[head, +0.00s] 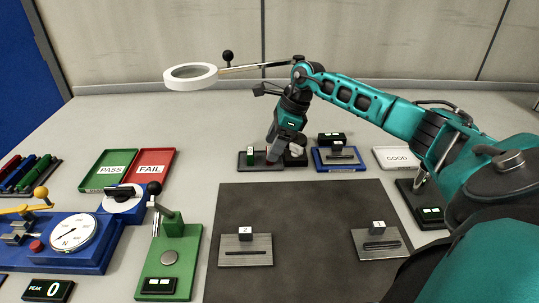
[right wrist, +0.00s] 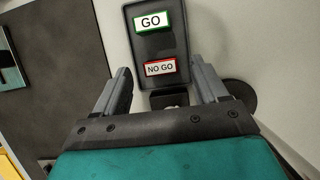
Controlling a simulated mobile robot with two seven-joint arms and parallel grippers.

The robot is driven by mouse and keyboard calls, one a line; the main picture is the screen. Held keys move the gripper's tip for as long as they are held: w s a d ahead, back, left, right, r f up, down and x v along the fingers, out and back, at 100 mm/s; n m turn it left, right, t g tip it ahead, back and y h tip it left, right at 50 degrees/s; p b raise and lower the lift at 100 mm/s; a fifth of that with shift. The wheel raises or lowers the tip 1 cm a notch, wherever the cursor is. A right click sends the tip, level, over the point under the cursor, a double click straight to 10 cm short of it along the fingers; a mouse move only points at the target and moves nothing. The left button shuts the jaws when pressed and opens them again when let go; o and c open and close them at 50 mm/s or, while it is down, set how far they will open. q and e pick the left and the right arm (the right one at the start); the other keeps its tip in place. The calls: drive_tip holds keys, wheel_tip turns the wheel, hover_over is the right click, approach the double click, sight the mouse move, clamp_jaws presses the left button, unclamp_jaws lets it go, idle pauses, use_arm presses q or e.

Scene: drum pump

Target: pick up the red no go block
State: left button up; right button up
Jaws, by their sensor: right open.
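The red NO GO block (right wrist: 160,68) has a white label and sits in a dark tray (right wrist: 182,42). In the right wrist view it appears between the tips of my right gripper (right wrist: 159,72), with a gap to each finger. I cannot tell whether the fingertips reach down beside it. The green GO block (right wrist: 151,22) sits farther up the same tray. In the head view my right gripper (head: 276,146) points down over the tray's right part and mostly hides the red block. My left gripper is not in view.
A dark mat (head: 312,215) with two metal plates lies in front of the tray. A blue tray (head: 339,166) stands to the tray's right. A ring magnifier (head: 190,76) hangs behind on the left. PASS (head: 108,170) and FAIL (head: 150,169) trays lie left.

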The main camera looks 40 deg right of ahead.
drive_tip(key=shift+x, duration=0.8)
drive_tip(key=shift+r, duration=0.1)
drive_tip(key=c, duration=1.2)
drive_tip(key=shift+o, duration=0.2)
drive_tip(key=shift+d+r, duration=0.1)
